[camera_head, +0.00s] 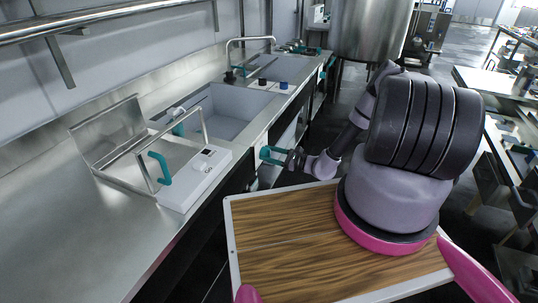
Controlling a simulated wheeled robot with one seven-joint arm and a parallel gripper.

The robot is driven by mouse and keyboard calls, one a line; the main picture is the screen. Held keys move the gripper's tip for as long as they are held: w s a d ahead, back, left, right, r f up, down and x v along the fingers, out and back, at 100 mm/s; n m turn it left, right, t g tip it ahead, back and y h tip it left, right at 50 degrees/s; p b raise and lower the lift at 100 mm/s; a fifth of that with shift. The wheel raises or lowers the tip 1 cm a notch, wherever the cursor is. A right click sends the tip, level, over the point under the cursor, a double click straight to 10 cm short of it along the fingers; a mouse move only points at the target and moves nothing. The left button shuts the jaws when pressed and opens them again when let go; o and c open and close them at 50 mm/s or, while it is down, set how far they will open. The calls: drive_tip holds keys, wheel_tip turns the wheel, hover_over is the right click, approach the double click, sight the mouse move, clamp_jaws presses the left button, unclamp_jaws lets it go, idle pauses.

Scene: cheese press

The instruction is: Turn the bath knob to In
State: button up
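My gripper (284,157) is at the front edge of the counter, beside the sink basin, at the end of my purple arm. A teal U-shaped piece shows at its tip; I cannot tell whether it is a finger or a handle. The finger gap is too small to read. No knob is readably labelled as the bath knob. A blue knob (284,86) and a black knob (262,82) stand on the counter beyond the basin, apart from my gripper. A white control box (195,178) with a small dark dial lies nearer, left of my gripper.
The steel counter (90,225) runs along the left wall. A basin (228,110) is sunk into it. A metal frame with a teal handle (160,168) stands behind the white box. A large steel vat (370,28) stands at the back. Floor is open beyond my arm.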

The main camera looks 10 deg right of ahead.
drive_tip(key=c, duration=0.3)
drive_tip(key=shift+m, duration=0.3)
drive_tip(key=m, duration=0.3)
drive_tip(key=shift+m, duration=0.3)
drive_tip(key=m, duration=0.3)
drive_tip(key=shift+m, duration=0.3)
drive_tip(key=m, duration=0.5)
drive_tip(key=shift+d+m, duration=0.1)
drive_tip(key=shift+m, duration=2.4)
